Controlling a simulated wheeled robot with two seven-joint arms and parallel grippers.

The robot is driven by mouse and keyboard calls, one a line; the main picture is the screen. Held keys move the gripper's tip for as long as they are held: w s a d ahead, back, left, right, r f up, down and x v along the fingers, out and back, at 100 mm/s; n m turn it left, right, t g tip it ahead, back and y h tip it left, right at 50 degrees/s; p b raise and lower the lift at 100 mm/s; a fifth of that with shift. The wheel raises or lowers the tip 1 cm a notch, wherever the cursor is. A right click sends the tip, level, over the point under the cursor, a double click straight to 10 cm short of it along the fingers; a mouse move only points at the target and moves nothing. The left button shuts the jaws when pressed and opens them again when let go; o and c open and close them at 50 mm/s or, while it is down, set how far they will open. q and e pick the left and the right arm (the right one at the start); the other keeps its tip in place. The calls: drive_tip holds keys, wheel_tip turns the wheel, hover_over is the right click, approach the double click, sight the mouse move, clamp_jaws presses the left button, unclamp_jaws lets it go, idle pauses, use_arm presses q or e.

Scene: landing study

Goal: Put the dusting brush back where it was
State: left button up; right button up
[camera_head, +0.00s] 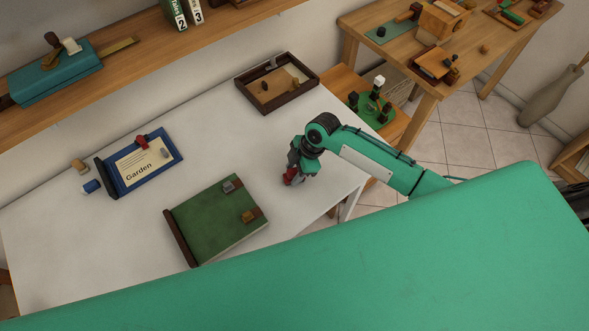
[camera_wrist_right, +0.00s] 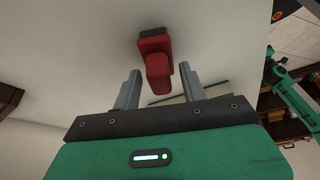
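A small red block-shaped piece with a dark grey end, which may be the dusting brush (camera_wrist_right: 156,62), is on the white table in the right wrist view. In the head view its red part (camera_head: 291,178) shows beneath my right gripper (camera_head: 296,172), partly hidden by it. My right gripper also shows in the wrist view (camera_wrist_right: 160,88), with its two grey fingers apart. The red piece is between and just beyond the fingertips, with a gap on both sides. I see no grip on it. My left gripper is not in view.
A green book (camera_head: 205,222) with small blocks lies left of the gripper on the white table (camera_head: 110,240). A dark tray (camera_head: 312,82) stands behind. A blue "Garden" board (camera_head: 115,180) lies farther left. A wooden table (camera_head: 352,40) stands at the back right.

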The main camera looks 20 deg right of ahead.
drive_tip(key=b+v, duration=0.1)
drive_tip(key=v, duration=1.1)
drive_tip(key=shift+r+b, duration=0.2)
drive_tip(key=shift+b, duration=0.15)
drive_tip(key=shift+a+f, duration=0.1)
